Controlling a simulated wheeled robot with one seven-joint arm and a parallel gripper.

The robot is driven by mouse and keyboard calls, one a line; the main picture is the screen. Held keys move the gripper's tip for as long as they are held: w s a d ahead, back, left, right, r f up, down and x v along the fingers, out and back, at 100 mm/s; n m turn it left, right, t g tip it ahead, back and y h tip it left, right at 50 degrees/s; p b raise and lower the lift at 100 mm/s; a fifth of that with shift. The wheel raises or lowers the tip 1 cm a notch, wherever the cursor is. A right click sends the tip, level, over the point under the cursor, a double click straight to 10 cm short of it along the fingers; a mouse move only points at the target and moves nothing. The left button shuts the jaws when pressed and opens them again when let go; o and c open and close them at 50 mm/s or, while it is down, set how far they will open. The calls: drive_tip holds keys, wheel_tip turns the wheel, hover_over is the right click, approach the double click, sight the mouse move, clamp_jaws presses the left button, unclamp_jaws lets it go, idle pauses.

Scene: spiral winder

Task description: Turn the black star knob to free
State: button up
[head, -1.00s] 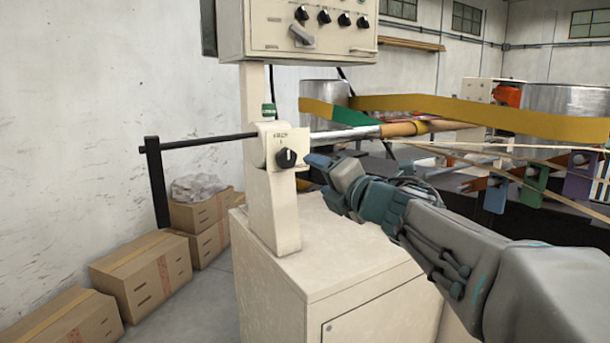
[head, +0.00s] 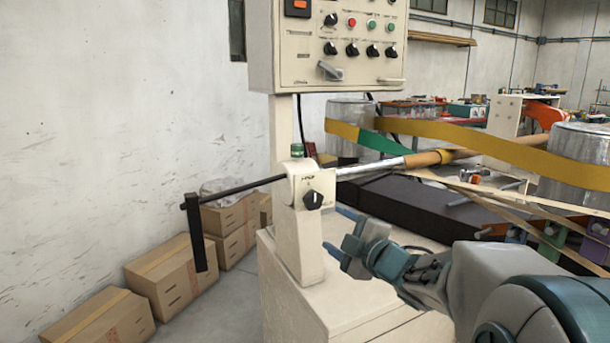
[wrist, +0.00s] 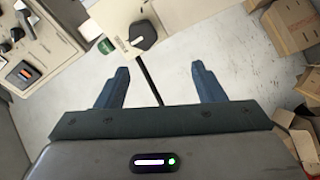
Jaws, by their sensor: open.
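The black star knob (head: 313,200) sits on the front face of a cream post (head: 300,245), under a small label that I cannot read. It also shows in the wrist view (wrist: 142,35), ahead of the fingers and a little left of the middle between them, with a pale mark on it. My gripper (head: 340,232) is open and empty, to the right of the knob and slightly below it. Its two blue fingers (wrist: 160,82) are spread apart and do not touch the knob.
A cream control panel (head: 330,50) with knobs and buttons hangs above the post. A dark bar (head: 235,188) reaches left from the post, and a mandrel with a yellow belt (head: 480,140) runs right. Cardboard boxes (head: 170,278) stand at the left wall.

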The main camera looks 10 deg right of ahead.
sight(315, 202)
drive_tip(key=w+a+m+p, duration=0.1)
drive_tip(key=w+m+p, duration=0.2)
drive_tip(key=w, duration=0.1)
drive_tip(key=w+r+m+p, duration=0.1)
drive_tip(key=w+m+p, duration=0.2)
drive_tip(key=m+p, duration=0.1)
drive_tip(key=w+a+m+t+h+p, duration=0.1)
drive_tip(key=w+m+p, duration=0.2)
drive_tip(key=w+p, duration=0.1)
drive_tip(key=shift+w+a+r, duration=0.25)
drive_tip(key=shift+w+a, duration=0.05)
drive_tip(key=shift+c, duration=0.2)
drive_tip(key=shift+m, duration=0.3)
drive_tip(key=c, duration=0.9)
